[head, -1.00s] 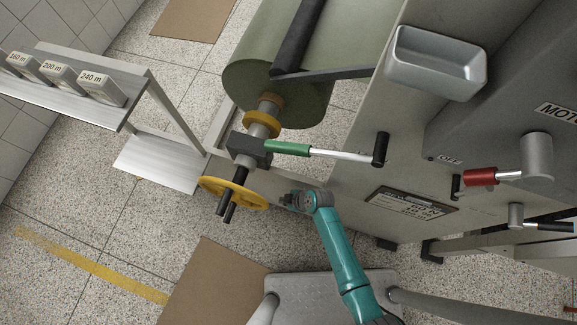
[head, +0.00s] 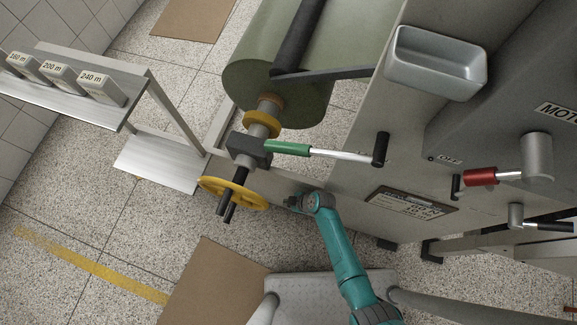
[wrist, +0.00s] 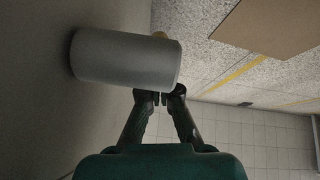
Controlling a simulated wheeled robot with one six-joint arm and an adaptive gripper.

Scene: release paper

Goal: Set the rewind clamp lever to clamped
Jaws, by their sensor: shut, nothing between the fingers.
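A lever with a green sleeve (head: 288,148), a bright rod and a black upright knob (head: 380,150) sticks out right from a dark block (head: 248,149) on the roll's shaft. Another lever with a red sleeve (head: 480,177) is on the machine at right. No readable label shows which is the rewind clamp lever. My gripper (head: 296,202) is low beside the machine frame, right of the yellow handwheel (head: 233,193) and below the green-sleeved lever, apart from it. In the wrist view my gripper (wrist: 160,97) is shut and empty, close to a grey cylinder (wrist: 125,60); contact cannot be told.
A metal tray (head: 436,63) sits on the machine. A shelf (head: 70,95) at left holds labelled blocks. A small lever with a black grip (head: 556,227) is at lower right. Open floor lies at lower left.

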